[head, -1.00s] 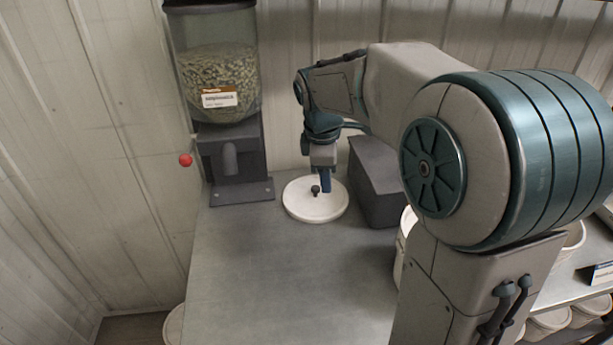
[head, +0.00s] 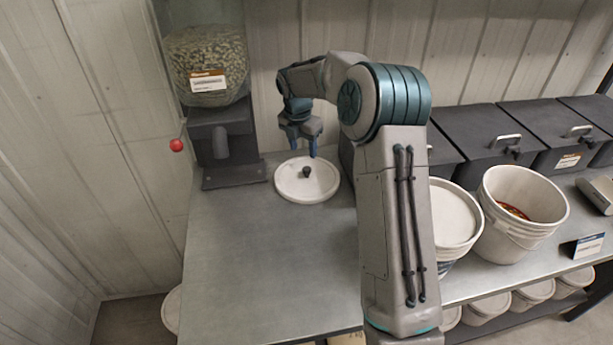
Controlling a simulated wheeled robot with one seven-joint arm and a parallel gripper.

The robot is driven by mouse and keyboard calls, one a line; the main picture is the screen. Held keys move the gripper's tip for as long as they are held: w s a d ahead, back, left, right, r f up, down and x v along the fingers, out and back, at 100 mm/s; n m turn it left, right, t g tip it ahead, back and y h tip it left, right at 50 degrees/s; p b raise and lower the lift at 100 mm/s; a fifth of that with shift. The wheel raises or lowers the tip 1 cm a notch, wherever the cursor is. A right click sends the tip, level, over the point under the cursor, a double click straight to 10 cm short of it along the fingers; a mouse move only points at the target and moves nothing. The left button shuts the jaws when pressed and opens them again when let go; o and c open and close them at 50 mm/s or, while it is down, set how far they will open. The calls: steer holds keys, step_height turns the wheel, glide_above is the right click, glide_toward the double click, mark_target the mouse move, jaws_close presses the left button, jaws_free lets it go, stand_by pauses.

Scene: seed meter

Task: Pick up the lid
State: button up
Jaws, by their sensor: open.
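The lid (head: 292,190) is a round white disc with a small dark knob (head: 306,172) at its middle. It lies flat on the grey metal table, in front of the back wall and to the right of the dispenser. My gripper (head: 302,146) is open and empty, with its blue fingers pointing down. It is above the far part of the lid, behind the knob in the picture, and looks apart from it. The exact height of the fingertips over the lid is hard to tell.
A seed dispenser (head: 207,65) with a red ball knob (head: 176,145) stands left of the lid. Dark bins (head: 515,130) line the back right. A white bucket (head: 520,240) and a lidded bucket (head: 452,215) stand right of my arm. The table's front left (head: 250,270) is clear.

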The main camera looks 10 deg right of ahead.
mark_target(307, 168)
step_height(307, 168, down, 3)
steer(key=shift+w+d+r, duration=0.1)
steer(key=shift+w, duration=0.05)
steer(key=shift+d+f+p, duration=0.25)
steer(key=shift+f+p, duration=0.1)
steer(key=shift+f, duration=0.95)
steer(key=shift+d+f+p, duration=0.2)
steer(key=shift+f+p, duration=0.15)
steer(key=shift+f, duration=0.95)
steer(key=c, duration=1.1)
